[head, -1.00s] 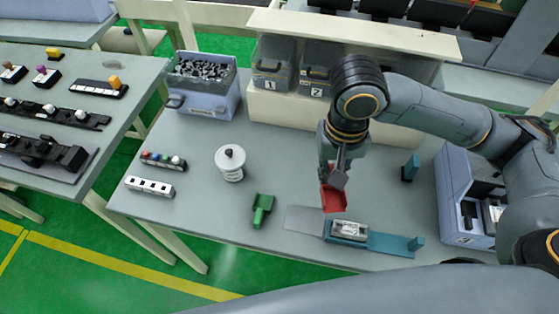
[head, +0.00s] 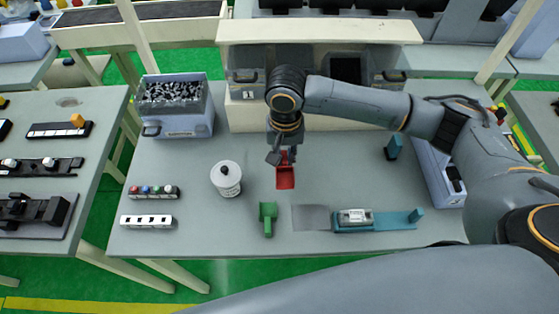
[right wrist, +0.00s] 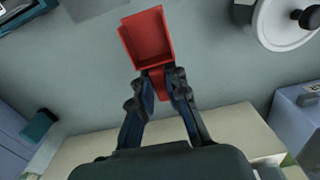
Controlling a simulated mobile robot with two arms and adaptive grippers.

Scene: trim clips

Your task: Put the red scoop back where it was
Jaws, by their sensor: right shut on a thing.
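The red scoop (head: 286,177) is over the middle of the grey table, right of the white round canister (head: 226,179). My right gripper (head: 283,158) is shut on the scoop's handle end. In the right wrist view, the red scoop (right wrist: 147,38) points away from the fingers of my right gripper (right wrist: 158,88), its hollow side showing. I cannot tell whether the scoop touches the table. My left gripper is not in view.
A green scoop (head: 268,217) lies nearer the front edge. A grey plate (head: 311,217) and a teal fixture (head: 389,219) with a metal part are to its right. A bin of dark clips (head: 176,122) stands back left. A button strip (head: 153,192) and white strip (head: 148,221) lie left.

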